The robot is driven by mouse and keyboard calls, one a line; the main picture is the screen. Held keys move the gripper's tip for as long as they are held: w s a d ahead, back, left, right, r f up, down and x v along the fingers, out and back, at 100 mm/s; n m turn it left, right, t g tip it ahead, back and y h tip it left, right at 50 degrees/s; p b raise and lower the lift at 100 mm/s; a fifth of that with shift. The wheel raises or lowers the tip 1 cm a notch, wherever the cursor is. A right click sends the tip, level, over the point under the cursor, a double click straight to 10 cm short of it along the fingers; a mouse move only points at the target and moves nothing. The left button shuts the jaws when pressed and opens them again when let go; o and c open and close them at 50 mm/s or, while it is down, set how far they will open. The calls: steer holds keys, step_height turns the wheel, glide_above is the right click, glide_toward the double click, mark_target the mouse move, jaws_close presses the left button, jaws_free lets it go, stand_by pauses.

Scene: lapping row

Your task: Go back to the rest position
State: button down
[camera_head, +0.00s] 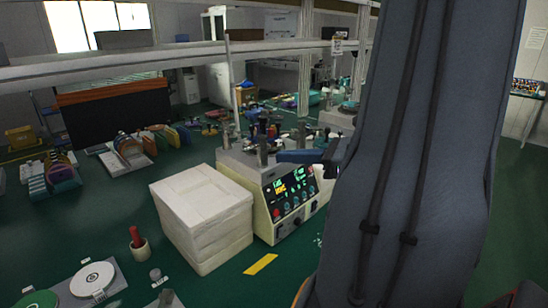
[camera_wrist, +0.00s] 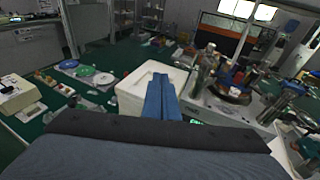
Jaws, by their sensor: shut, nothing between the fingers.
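My gripper (camera_head: 284,156) shows in the head view as blue fingers reaching left from behind my dark arm, in front of the lapping machine (camera_head: 283,200). In the wrist view my gripper (camera_wrist: 160,78) has its two blue fingers together with nothing between them. The fingers point out over the white block (camera_wrist: 132,88) and beside the machine's metal fittings (camera_wrist: 205,65). My arm hides much of the right side of the head view.
A white block (camera_head: 201,215) stands against the machine's left side. A red-handled item in a cup (camera_head: 138,243), discs on a grey board (camera_head: 92,279) and a yellow strip (camera_head: 261,264) lie nearby. Racks of coloured discs (camera_head: 126,150) stand farther left. Green floor between them is open.

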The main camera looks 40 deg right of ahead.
steer(key=shift+s+d+r, duration=0.1)
steer(key=shift+s+r, duration=0.15)
steer(key=shift+s, duration=0.75)
